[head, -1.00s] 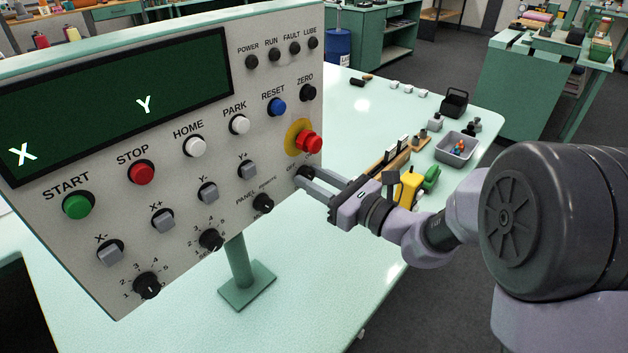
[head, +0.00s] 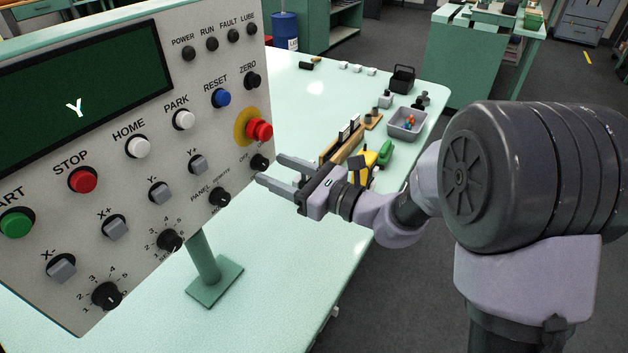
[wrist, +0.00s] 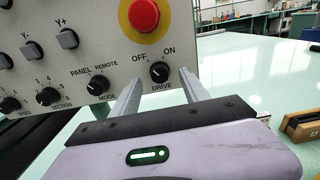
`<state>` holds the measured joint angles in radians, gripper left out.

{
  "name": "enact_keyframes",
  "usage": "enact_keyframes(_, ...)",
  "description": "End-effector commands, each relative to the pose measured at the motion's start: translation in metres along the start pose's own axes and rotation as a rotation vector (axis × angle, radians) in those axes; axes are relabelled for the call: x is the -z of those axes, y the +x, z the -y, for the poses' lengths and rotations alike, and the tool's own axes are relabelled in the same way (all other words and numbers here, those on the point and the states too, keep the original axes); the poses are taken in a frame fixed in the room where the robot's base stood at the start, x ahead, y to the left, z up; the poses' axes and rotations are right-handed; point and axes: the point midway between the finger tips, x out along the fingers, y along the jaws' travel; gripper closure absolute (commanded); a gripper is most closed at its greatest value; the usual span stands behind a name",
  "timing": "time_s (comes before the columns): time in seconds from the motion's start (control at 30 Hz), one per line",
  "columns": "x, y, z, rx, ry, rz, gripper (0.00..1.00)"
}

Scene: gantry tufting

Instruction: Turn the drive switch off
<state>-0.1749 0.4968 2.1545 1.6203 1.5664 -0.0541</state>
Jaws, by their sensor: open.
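The drive switch (wrist: 160,72) is a black rotary knob at the lower right of the grey control panel (wrist: 100,55), between OFF and ON labels above and DRIVE below. Its pointer mark is too small to read surely. The knob also shows in the head view (head: 260,162), just left of my fingertips. My gripper (head: 269,168) is open and empty, its two fingers pointing at the panel. In the wrist view, the fingers (wrist: 161,78) appear either side of the knob, with a gap between fingertips and panel.
The red emergency button (head: 259,130) on its yellow ring sits just above the drive switch. The mode knob (head: 219,197) is to its left. A grey bin (head: 407,121) and a yellow tool (head: 364,165) stand on the pale green table (head: 310,95) beyond my gripper.

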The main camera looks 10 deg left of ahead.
Motion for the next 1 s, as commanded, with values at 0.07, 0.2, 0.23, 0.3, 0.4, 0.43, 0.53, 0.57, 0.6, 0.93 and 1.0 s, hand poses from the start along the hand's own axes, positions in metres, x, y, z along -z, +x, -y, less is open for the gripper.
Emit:
enact_keyframes(0.07, -0.003, -0.023, 0.002, 0.006, 0.002, -0.001, 0.47)
enact_keyframes(0.2, -0.004, -0.071, 0.002, 0.008, 0.003, -0.001, 0.47)
enact_keyframes(0.23, -0.004, -0.081, 0.002, 0.008, 0.003, -0.001, 0.47)
enact_keyframes(0.3, -0.003, -0.102, 0.002, 0.008, 0.003, -0.001, 0.47)
enact_keyframes(0.4, -0.003, -0.126, 0.001, 0.006, 0.002, 0.001, 0.47)
enact_keyframes(0.43, -0.002, -0.132, 0.001, 0.005, 0.002, 0.000, 0.47)
enact_keyframes(0.53, -0.002, -0.144, 0.000, 0.003, 0.001, 0.000, 0.47)
enact_keyframes(0.57, -0.001, -0.146, 0.000, 0.002, 0.001, 0.000, 0.47)
enact_keyframes(0.6, -0.001, -0.148, 0.000, 0.001, 0.001, 0.000, 0.47)
enact_keyframes(0.93, 0.000, -0.149, 0.000, 0.000, 0.000, 0.000, 0.47)
enact_keyframes(1.0, 0.000, -0.149, 0.000, 0.000, 0.000, 0.000, 0.47)
